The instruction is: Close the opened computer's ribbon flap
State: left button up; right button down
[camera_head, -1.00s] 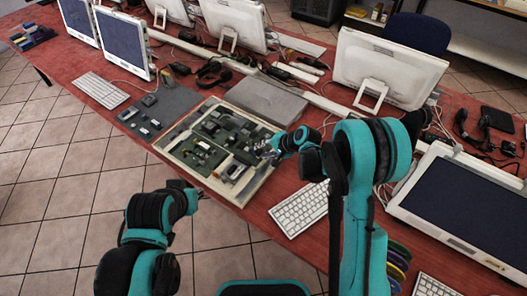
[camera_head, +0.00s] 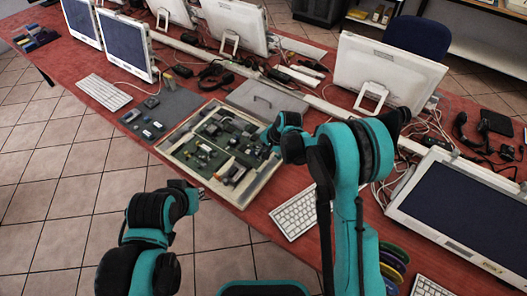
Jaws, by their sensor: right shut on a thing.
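The opened computer (camera_head: 262,184) lies flat on the red table, a shallow cream case with green boards and dark parts inside. My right gripper (camera_head: 268,146) is at the case's right inner side, low over the boards. It is shut on a small part there, which I take to be the ribbon flap; the flap is too small and too covered by the gripper to see its angle. My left gripper (camera_head: 199,190) is beside the table's front edge, in front of the case and apart from it. Its fingers are too small to tell open from shut.
A grey panel (camera_head: 262,98) lies behind the case. A grey mat (camera_head: 178,103) with small parts lies to its left. A white keyboard (camera_head: 298,212) is to the right. Monitors and cables line the back. A large monitor (camera_head: 465,205) lies at the right.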

jog(key=shift+w+a+g+h, duration=0.3)
jog(key=shift+a+g+h, duration=0.15)
jog(key=shift+g+h, duration=0.35)
jog(key=shift+w+a+f+g+h, duration=0.2)
jog(key=shift+g+h, duration=0.3)
jog(key=shift+h, duration=0.5)
jog(key=shift+a, duration=0.1)
